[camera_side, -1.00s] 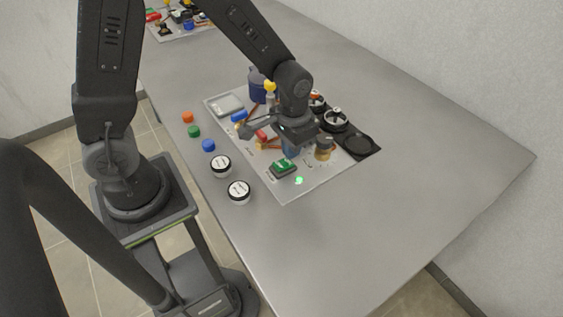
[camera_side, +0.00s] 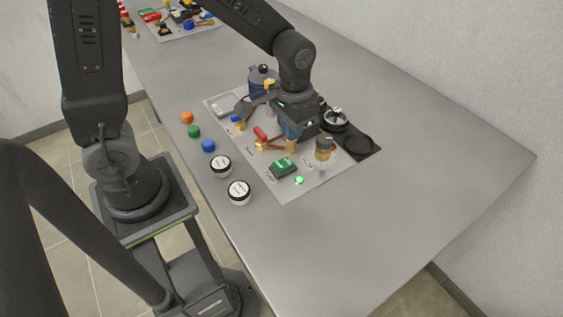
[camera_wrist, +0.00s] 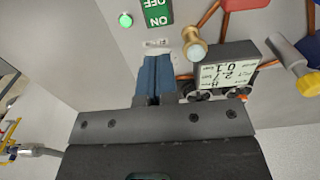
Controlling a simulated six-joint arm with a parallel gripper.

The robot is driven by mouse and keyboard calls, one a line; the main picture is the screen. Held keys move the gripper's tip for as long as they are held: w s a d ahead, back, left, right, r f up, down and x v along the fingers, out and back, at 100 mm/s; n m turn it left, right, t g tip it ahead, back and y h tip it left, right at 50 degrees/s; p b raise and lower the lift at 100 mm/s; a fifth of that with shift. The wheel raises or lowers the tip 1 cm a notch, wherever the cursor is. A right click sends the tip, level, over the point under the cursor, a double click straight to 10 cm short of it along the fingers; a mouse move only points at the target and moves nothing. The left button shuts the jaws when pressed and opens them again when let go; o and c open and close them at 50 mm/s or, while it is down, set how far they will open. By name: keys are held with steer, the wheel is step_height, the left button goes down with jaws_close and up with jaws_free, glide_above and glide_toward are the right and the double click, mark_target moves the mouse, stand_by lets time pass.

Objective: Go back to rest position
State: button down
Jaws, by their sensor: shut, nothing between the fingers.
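My gripper (camera_side: 291,133) hangs over the plate exchanger panel (camera_side: 235,165) in the side view. Its blue fingers (camera_wrist: 153,75) are together and empty in the wrist view. The green ON/OFF switch (camera_side: 283,168) sits in front of the gripper and also shows at the top of the wrist view (camera_wrist: 158,12). A green lamp (camera_side: 299,180) glows beside the switch; it also shows in the wrist view (camera_wrist: 125,20). A small display (camera_wrist: 228,72) with figures lies right of the fingers. The wrist hides part of the panel in the side view.
A red valve handle (camera_side: 260,133), a blue one (camera_side: 237,119) and a dark blue vessel (camera_side: 262,82) stand around the gripper. The table's right side is clear.

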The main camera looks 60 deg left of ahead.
steer(key=s+a+r+t, duration=0.2)
steer(key=s+r+t, duration=0.3)
steer(key=s+r, duration=0.7)
steer(key=shift+s+a+r+t, duration=0.25)
steer(key=shift+a+r+t, duration=0.1)
steer(key=shift+r, duration=0.6)
